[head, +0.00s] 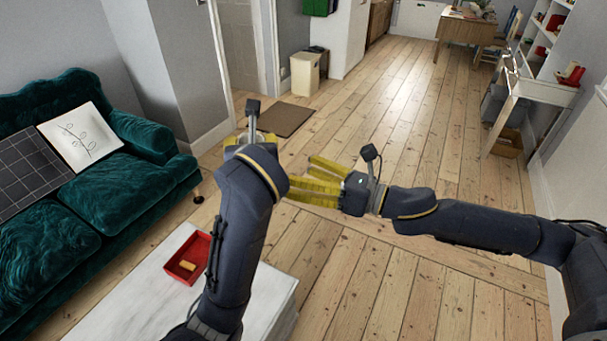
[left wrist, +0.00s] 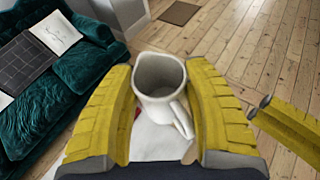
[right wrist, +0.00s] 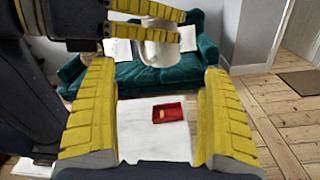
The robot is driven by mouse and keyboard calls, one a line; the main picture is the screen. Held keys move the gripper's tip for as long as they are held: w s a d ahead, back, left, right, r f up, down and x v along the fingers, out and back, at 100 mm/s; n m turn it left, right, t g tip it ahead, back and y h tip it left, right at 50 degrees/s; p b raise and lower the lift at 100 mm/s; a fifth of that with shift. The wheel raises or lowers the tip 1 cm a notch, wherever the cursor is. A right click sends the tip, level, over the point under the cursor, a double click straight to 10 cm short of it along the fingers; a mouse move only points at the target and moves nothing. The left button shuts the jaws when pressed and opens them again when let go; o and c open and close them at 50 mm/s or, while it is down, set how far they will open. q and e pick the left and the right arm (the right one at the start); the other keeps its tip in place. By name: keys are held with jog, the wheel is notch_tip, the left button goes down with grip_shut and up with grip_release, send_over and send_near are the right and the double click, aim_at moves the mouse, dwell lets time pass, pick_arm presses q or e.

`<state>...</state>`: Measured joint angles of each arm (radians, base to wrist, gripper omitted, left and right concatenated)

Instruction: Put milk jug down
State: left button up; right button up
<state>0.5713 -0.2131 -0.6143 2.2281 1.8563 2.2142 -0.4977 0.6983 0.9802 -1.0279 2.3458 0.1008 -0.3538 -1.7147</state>
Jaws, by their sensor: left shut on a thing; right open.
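The white milk jug (left wrist: 160,78) is between the yellow fingers of my left gripper (left wrist: 163,88), which is shut on it. The jug's open mouth and its handle show in the left wrist view. In the right wrist view the jug (right wrist: 158,50) hangs in the air, held by the left fingers. In the head view it is hidden behind my left wrist (head: 258,140). My right gripper (head: 316,184) is open and empty, to the right of the left one; its spread fingers also show in the right wrist view (right wrist: 158,100).
A white marble-topped table (head: 135,302) stands at the lower left, with a red tray (head: 200,247) on it holding a small yellow thing. Much of the top is clear. A green sofa (head: 120,190) with cushions is at the left. Floorboards (head: 390,120) are open ahead.

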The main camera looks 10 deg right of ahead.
jog(key=w+a+n, duration=0.1)
jog(key=w+a, duration=0.1)
jog(key=a, duration=0.1)
jog(key=w+a, duration=0.2)
jog(key=a, duration=0.1)
jog(key=w+a+n, duration=0.1)
jog(key=w+a, duration=0.2)
jog(key=shift+w+a+n, duration=0.1)
jog(key=shift+a+n, duration=0.2)
dwell(0.4)
jog(key=c, duration=1.3)
pick_arm(q)
jog(key=o, duration=1.4)
jog(key=shift+c, duration=0.2)
pick_arm(e)
jog(key=shift+c, duration=0.4)
jog(key=shift+r, duration=0.1)
